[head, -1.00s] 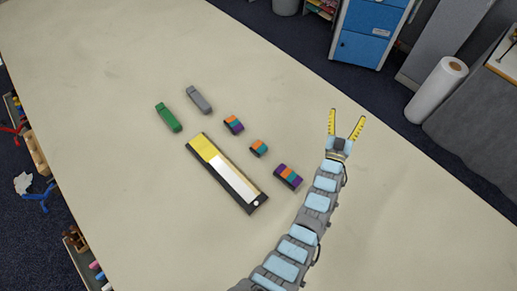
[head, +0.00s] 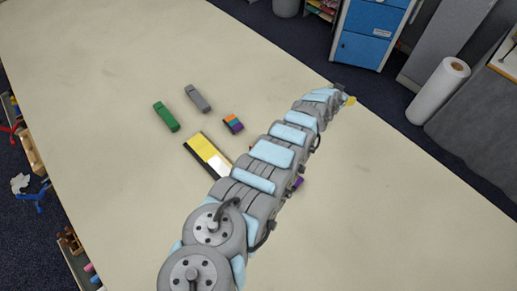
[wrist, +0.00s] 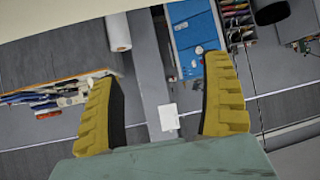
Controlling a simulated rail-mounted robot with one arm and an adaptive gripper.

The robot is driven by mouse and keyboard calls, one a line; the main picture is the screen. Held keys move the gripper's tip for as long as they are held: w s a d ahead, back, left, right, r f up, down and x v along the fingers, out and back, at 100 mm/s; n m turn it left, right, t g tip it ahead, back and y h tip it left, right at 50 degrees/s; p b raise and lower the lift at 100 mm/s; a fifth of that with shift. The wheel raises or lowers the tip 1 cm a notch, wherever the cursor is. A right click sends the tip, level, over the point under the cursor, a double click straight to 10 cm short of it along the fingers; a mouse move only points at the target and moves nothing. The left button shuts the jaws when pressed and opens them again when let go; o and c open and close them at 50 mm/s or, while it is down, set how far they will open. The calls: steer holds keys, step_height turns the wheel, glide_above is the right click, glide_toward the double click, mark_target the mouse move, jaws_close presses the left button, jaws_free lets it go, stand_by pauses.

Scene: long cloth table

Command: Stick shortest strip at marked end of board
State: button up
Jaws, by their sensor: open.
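The dark-edged board (head: 207,151) lies on the table in the head view. Its yellow end shows at the upper left; most of its white part and its lower right end are behind my arm. A short orange, teal and purple strip (head: 233,123) lies right of the yellow end. Only a purple bit of another strip (head: 298,183) shows past my arm. The smallest strip, orange and teal, is hidden behind the arm. My gripper (wrist: 162,68) is open and empty in the wrist view, facing away from the strips. In the head view only a yellow fingertip shows.
A green block-like object (head: 166,116) and a grey one (head: 197,99) lie beyond the board. A blue cabinet (head: 364,35) and a white roll (head: 439,92) stand beyond the table edge. The table's left and right areas are clear.

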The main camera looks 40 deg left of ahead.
steer(key=s+a+g+b, duration=0.1)
steer(key=s+a+g, duration=0.3)
steer(key=s, duration=0.6)
steer(key=s+a+m+g+h+b, duration=0.1)
steer(key=s+a+g, duration=0.3)
steer(key=s, duration=0.6)
steer(key=s+a+g, duration=0.3)
steer(key=s+a, duration=0.2)
steer(key=s, duration=0.5)
steer(key=shift+f+b, duration=1)
steer(key=shift+f, duration=5.9)
steer(key=shift+a+f, duration=0.1)
steer(key=shift+f, duration=1.2)
steer(key=c, duration=1.2)
